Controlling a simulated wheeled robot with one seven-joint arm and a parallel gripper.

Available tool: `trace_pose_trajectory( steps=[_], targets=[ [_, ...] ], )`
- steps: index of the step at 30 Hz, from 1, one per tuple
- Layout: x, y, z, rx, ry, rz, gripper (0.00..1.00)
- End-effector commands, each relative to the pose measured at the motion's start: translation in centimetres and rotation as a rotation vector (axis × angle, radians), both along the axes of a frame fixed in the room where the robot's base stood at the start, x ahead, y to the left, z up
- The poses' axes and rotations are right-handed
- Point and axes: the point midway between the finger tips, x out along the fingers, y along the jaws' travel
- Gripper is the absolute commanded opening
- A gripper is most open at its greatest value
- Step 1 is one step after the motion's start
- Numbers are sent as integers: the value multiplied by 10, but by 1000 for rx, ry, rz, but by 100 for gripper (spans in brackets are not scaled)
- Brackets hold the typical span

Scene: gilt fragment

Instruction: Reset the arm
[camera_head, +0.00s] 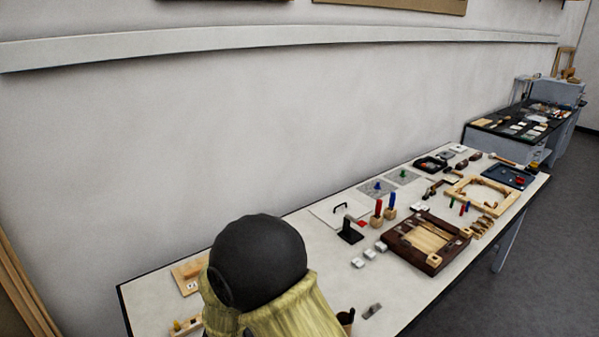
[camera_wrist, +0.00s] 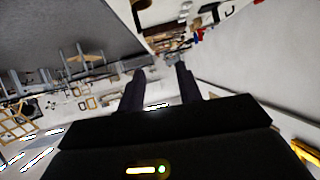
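My gripper (camera_wrist: 160,69) shows in the wrist view, with its two dark fingers apart and nothing visible between them. It points out over the room, clear of any surface that I can make out nearby. In the head view, a dark rounded part and a yellowish part at the bottom middle look like my own arm, in front of the near end of the long white table (camera_head: 160,291). My fingers do not show in the head view.
The table carries a dark wooden tray (camera_head: 408,262), a light wooden frame (camera_head: 452,190), a blue tray (camera_head: 527,177), red and blue handled tools and small white blocks. A dark-topped bench (camera_head: 485,124) stands beyond. A wall runs behind; grey floor (camera_head: 500,300) is open at right.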

Motion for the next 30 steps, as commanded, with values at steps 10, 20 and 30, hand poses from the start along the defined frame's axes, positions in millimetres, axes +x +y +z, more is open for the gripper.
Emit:
trace_pose_trajectory(
  steps=[10, 20, 30],
  targets=[
    [50, -18, 26, 281, 75, 365, 35],
    [13, -51, 43, 392, 314, 671, 35],
    [-91, -123, 44, 353, 714, 813, 35]
  ],
)
